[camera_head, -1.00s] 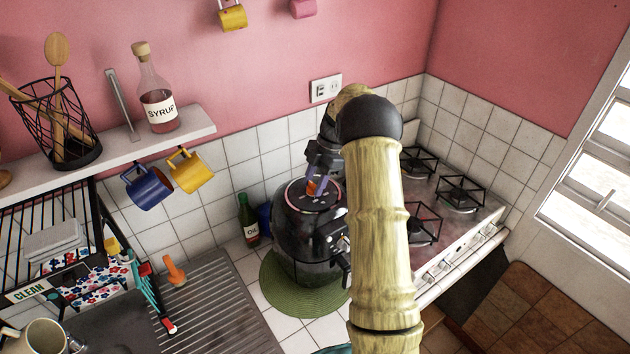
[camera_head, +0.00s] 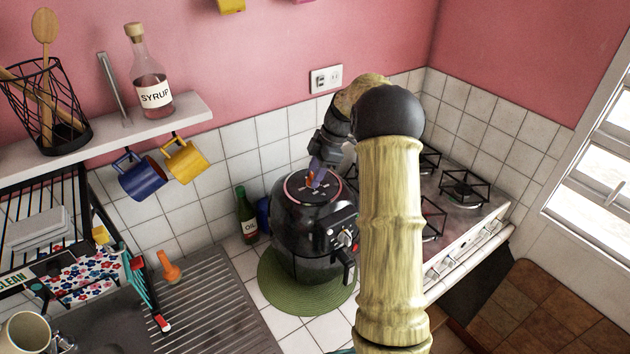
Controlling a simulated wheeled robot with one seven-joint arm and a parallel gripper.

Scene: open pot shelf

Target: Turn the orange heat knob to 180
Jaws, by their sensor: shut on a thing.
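A black air fryer (camera_head: 300,240) stands on the counter with a pink-red ring and markings on its round top. The dial numbers are too small to read, so I cannot tell the setting. Lighter controls (camera_head: 345,238) and a handle are on the fryer's front.
The fryer stands on a green round mat (camera_head: 275,285). A green oil bottle (camera_head: 246,215) is behind it to the left. A gas stove (camera_head: 470,215) is to the right, partly behind my arm. A shelf (camera_head: 150,127) with hanging mugs is at upper left.

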